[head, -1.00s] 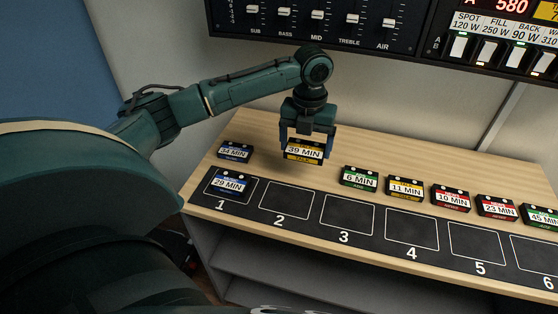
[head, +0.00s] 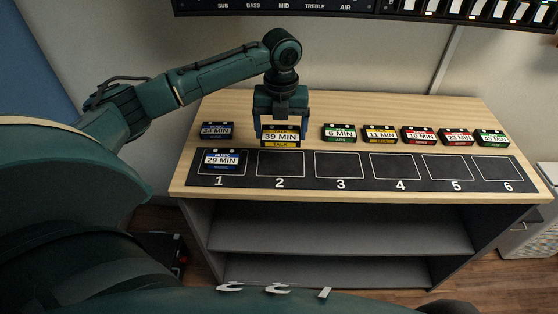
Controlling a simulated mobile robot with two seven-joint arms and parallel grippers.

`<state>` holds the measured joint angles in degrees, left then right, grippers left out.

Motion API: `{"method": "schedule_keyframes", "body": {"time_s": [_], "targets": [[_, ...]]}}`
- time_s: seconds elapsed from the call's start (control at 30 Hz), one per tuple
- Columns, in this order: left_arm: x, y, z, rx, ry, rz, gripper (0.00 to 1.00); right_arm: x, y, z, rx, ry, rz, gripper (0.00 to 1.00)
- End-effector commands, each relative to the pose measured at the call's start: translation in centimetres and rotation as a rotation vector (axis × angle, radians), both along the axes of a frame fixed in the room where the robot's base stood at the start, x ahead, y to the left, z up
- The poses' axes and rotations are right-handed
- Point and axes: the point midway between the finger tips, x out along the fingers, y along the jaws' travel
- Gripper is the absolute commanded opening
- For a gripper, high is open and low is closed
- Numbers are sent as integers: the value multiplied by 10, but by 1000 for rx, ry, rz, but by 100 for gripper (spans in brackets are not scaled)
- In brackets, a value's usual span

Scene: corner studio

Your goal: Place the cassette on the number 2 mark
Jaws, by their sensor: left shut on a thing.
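The yellow-labelled cassette marked 39 MIN (head: 281,138) is between the fingers of my left gripper (head: 281,128), which is shut on it. It is just behind the number 2 mark (head: 281,168), an outlined box on the dark strip (head: 311,178); its lower edge overlaps the top of the box in the picture. I cannot tell how high it is above the table. The number 2 mark is bare. My right gripper is not in view.
A blue cassette marked 29 MIN (head: 221,161) lies on mark 1, and a 34 MIN cassette (head: 217,131) lies behind it. Several cassettes, from 6 MIN (head: 339,133) to 45 MIN (head: 492,138), line the right. Marks 3 (head: 340,168) to 6 are empty.

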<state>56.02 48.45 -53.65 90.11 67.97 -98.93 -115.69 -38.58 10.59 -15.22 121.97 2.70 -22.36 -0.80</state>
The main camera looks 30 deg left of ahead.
Motion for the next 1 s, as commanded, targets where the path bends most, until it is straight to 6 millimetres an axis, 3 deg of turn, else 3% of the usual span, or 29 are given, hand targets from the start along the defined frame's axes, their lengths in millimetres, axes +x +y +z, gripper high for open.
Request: {"method": "schedule_keyframes", "body": {"time_s": [0.1, 0.27, 0.53, 0.97, 1.0], "targets": [[-1, 0, -22, 0, 2, 0, 60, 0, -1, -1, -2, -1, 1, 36], [0, 0, -37, 0, 1, 0, 60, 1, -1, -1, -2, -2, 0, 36], [0, 0, -78, 0, 1, 0, 60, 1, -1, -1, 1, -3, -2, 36], [0, 0, -85, 1, 1, -1, 60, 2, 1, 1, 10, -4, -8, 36], [-1, 0, -86, 1, 1, -1, 84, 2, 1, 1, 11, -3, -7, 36]]}}
